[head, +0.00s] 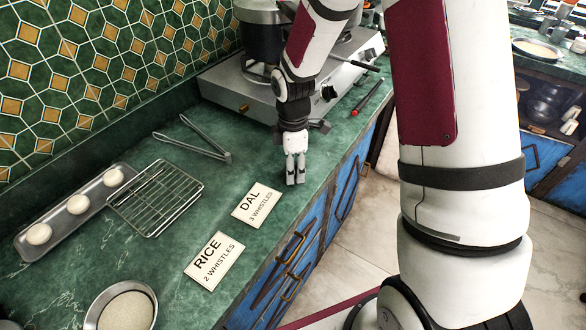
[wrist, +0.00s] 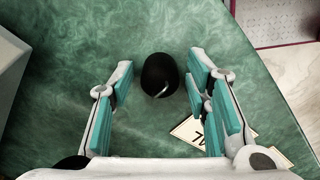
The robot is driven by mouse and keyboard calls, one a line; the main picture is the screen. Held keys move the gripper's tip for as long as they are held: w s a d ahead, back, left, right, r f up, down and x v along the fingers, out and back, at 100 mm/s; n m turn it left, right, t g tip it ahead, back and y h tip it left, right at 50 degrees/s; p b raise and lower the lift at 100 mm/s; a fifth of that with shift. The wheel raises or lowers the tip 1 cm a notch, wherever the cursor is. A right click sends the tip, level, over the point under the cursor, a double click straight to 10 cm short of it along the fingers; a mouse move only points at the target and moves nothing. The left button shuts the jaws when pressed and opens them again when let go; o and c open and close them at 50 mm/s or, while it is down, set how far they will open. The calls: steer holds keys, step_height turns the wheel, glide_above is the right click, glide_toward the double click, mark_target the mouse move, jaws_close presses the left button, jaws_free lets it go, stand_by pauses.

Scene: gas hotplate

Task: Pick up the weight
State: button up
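The weight (wrist: 158,72) shows in the wrist view as a small black rounded piece with a pale glint at its lower edge, over the green counter. It lies between my gripper's two finger sides, with a visible gap on each side. My gripper (head: 295,172) points down at the counter in the head view, near the front edge and beside the DAL card. Its teal-padded fingers are spread open and hold nothing. In the head view I cannot make out the weight; my gripper probably hides it.
The DAL card (head: 257,205) and RICE card (head: 214,261) lie left of my gripper. A gas hotplate (head: 243,100) with a dark pot (head: 262,38) stands behind. Tongs (head: 198,143), a wire rack (head: 156,198), a tray (head: 58,229) and a bowl (head: 97,308) occupy the left counter.

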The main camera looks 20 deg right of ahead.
jaws_close()
steer(key=shift+r, duration=0.1)
